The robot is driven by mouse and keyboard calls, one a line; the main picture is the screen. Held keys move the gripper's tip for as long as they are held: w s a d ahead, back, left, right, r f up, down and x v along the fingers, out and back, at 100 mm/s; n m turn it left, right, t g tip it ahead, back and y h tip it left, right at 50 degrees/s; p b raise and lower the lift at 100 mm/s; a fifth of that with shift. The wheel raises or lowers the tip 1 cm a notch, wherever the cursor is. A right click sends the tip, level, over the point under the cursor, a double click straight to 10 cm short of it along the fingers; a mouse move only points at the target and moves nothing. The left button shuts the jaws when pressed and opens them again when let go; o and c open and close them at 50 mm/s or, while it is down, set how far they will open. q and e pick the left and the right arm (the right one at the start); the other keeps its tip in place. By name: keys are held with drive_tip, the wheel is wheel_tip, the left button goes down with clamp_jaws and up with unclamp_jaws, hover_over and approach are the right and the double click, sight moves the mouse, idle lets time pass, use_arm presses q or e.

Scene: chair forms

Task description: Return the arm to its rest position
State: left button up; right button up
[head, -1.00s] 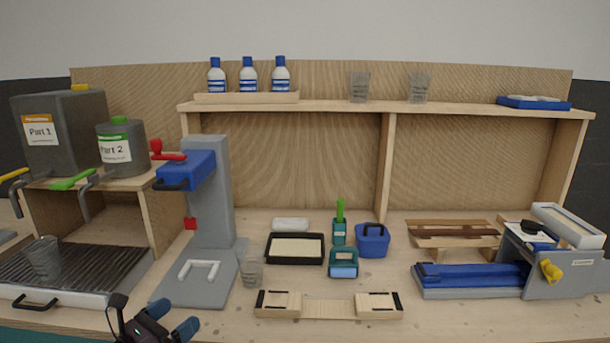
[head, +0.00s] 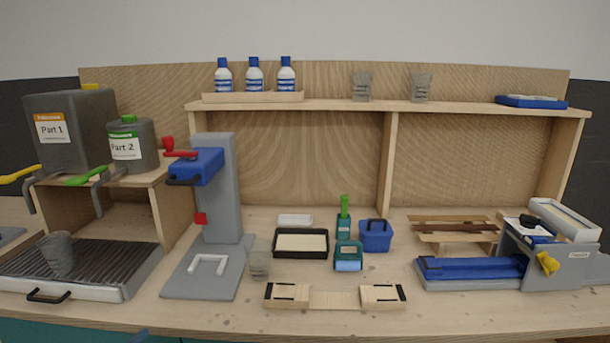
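My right gripper is not in view. No part of either arm is over the bench top.
The bench (head: 450,312) is clear along its front edge. A grey press stand (head: 218,215), a cup (head: 259,262), a wooden mould (head: 335,300), a black tray (head: 300,256) and a blue clamp fixture (head: 470,275) stand behind it. A drip tray (head: 120,290) is at left.

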use_arm(q)
drive_tip(key=s+d+f+n+g+y, duration=0.1)
drive_tip(key=s+f+n+g, duration=0.2)
drive_tip(key=s, duration=0.8)
drive_tip(key=s+d+f+n+g+y, duration=0.1)
drive_tip(key=s+f+n+g, duration=0.2)
drive_tip(key=s+f+n, duration=0.5)
drive_tip(key=s+f, duration=0.3)
drive_tip(key=f, duration=0.1)
drive_tip(key=shift+s+f, duration=0.3)
drive_tip(key=shift+s, duration=0.05)
